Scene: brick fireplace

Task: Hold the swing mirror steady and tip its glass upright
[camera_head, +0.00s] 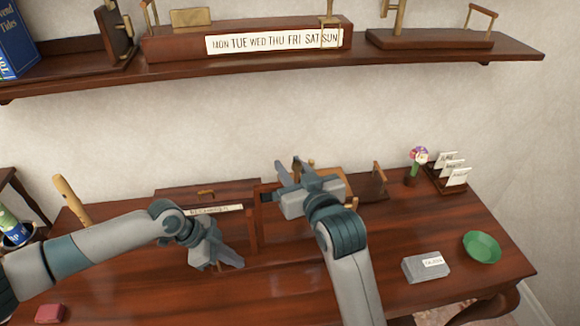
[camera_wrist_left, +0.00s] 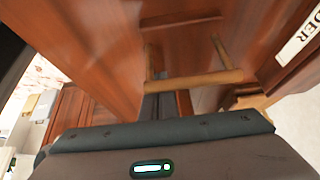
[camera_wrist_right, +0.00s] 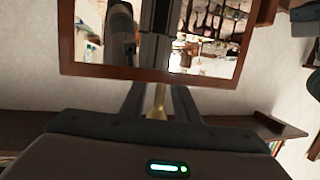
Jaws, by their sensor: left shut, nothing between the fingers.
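The swing mirror's dark red wooden frame (camera_head: 252,230) stands mid-desk, largely hidden behind my right arm and gripper. In the right wrist view its frame (camera_wrist_right: 120,73) surrounds glass that reflects the room and my arm. My right gripper (camera_head: 305,165) is open at the mirror's top edge. A brass knob (camera_wrist_right: 158,102) shows between its parted fingers; I cannot tell whether they touch it. My left gripper (camera_head: 236,262) is shut and empty, low at the left of the mirror. In the left wrist view, a light wooden bar (camera_wrist_left: 193,80) on posts lies ahead of it.
A box with a lettered strip (camera_head: 222,209) stands left behind the mirror. A grey block (camera_head: 425,267), green bowl (camera_head: 482,247), flower vase (camera_head: 411,178) and card holder (camera_head: 447,184) are at right. A red block (camera_head: 49,313) lies front left. A loaded shelf (camera_head: 450,61) hangs above.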

